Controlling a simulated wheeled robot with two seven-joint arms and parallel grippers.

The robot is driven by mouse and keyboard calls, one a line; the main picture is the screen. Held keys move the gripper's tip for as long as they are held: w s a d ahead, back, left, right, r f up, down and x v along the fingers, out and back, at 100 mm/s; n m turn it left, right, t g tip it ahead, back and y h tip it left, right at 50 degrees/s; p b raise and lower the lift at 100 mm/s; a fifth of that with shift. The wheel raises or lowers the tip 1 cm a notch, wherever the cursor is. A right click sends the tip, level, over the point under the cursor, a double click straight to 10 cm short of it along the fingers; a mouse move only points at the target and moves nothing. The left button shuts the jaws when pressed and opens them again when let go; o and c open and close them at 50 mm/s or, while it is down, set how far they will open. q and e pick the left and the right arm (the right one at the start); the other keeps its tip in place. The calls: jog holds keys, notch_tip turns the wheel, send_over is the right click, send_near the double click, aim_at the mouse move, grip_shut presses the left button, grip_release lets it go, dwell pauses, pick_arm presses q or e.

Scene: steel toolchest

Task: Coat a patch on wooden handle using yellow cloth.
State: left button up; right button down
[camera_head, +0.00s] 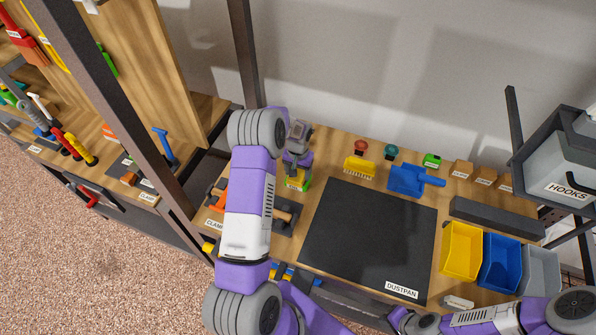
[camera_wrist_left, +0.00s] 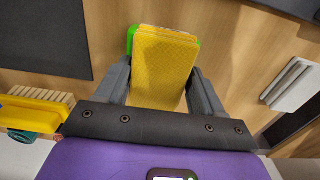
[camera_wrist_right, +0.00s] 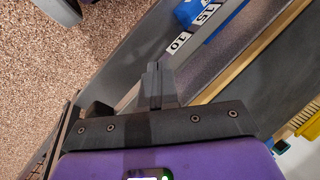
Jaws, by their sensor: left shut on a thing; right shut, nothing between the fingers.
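The yellow cloth (camera_wrist_left: 163,70) is a flat yellow pad between the fingers of my left gripper (camera_wrist_left: 164,85), which is shut on it. A green thing shows at the pad's left edge and top. In the head view the yellow and green (camera_head: 297,181) show just below my left gripper (camera_head: 297,168), over the wooden top. A wooden handle (camera_head: 283,215) lies on a small dark mat beside my left arm, partly hidden by it. My right gripper (camera_wrist_right: 154,72) is shut and empty near the front edge of the bench, away from the handle.
A large black mat (camera_head: 370,240) is bare. Yellow (camera_head: 461,250), blue (camera_head: 499,263) and grey bins stand at the right. A dark upright post (camera_head: 244,55) stands behind my left arm.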

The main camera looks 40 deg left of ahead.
pick_arm(q)
jog(key=shift+r+p, duration=2.1)
jog(key=shift+r, duration=1.4)
